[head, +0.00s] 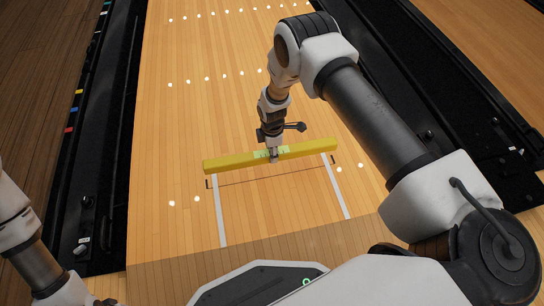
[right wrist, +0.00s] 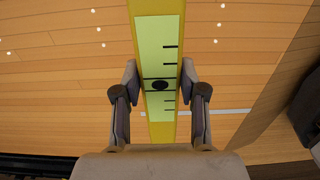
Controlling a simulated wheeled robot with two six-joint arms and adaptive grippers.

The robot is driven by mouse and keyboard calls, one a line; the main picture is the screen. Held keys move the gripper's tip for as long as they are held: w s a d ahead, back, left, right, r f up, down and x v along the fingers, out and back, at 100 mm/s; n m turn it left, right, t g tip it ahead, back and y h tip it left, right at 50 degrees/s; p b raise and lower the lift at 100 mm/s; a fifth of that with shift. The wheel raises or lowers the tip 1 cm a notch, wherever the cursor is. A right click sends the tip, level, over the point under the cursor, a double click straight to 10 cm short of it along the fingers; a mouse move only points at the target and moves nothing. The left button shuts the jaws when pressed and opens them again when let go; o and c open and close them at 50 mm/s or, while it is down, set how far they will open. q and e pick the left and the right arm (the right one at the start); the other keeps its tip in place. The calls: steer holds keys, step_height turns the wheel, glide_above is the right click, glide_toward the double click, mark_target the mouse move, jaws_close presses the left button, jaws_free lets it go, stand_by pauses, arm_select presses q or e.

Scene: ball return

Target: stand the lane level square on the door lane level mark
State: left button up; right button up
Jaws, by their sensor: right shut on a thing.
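The lane level is a long yellow bar (head: 228,162) with a pale green scale panel in its middle. My right gripper (head: 273,154) is shut on it at mid-length. In the right wrist view the bar (right wrist: 156,6) runs between the two fingers (right wrist: 160,95), its green panel facing the camera. The lane level mark, a thin dark line with short end ticks (head: 245,179), lies on the lane just nearer to me than the bar. The bar looks roughly parallel to it. I cannot tell whether the bar touches the lane. My left gripper is out of view.
Two white stripes (head: 220,215) run toward me from near the mark's ends. The wooden lane (head: 190,120) with white dots is otherwise clear. Dark gutters (head: 100,150) flank it on both sides, with small coloured pieces along the left one.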

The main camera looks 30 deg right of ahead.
steer(key=shift+r, duration=0.15)
step_height(320, 180, down, 8)
steer(key=b, duration=0.5)
steer(key=shift+r+b, duration=0.25)
steer(key=shift+b, duration=0.05)
steer(key=shift+f, duration=0.75)
stand_by(0.3)
steer(key=o, duration=1.1)
steer(key=shift+o, duration=0.2)
